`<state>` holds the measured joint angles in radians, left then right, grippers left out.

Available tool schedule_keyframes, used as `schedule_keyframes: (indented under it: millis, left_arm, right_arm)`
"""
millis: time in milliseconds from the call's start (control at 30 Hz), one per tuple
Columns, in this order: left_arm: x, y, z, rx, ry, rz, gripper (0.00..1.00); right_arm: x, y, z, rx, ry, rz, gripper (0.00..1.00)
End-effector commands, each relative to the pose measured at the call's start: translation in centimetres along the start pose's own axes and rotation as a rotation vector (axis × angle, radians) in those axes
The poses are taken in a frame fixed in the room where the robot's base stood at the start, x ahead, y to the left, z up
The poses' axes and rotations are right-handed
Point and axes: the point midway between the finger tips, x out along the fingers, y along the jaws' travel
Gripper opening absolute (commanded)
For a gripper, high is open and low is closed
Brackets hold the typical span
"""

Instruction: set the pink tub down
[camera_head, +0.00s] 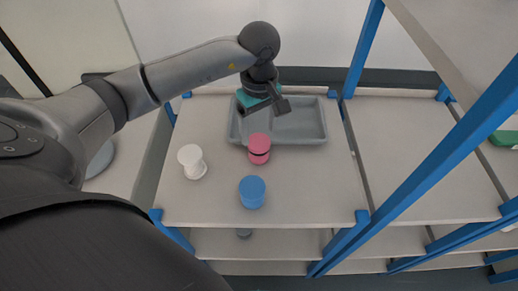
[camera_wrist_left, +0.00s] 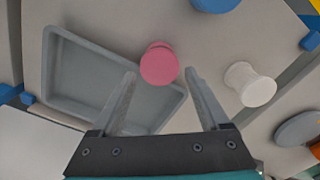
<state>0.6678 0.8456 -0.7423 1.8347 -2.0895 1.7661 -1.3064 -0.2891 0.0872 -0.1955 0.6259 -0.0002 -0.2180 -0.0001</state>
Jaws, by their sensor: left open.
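My left gripper (camera_head: 264,107) is open above the tray, just behind the tub in the head view. In the left wrist view the pink tub (camera_wrist_left: 159,64) shows between and slightly beyond the two open fingertips (camera_wrist_left: 160,75). No finger visibly grips it. My right gripper is not in view.
The grey tray (camera_head: 316,139) looks empty where visible. A white spool (camera_head: 192,161) stands left of the tub and a blue tub (camera_head: 252,192) in front. Blue posts (camera_head: 362,48) frame the shelf. The shelf right of the blue tub (camera_head: 312,188) is clear.

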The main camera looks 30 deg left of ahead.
Motion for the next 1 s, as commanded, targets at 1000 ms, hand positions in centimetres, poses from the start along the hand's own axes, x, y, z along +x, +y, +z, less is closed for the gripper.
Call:
schedule_keyframes:
  millis: [1000]
  left_arm:
    - [5.9,0.1,-0.1,0.002,0.001,0.002,0.54]
  right_arm:
    - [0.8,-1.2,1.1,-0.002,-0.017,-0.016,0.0]
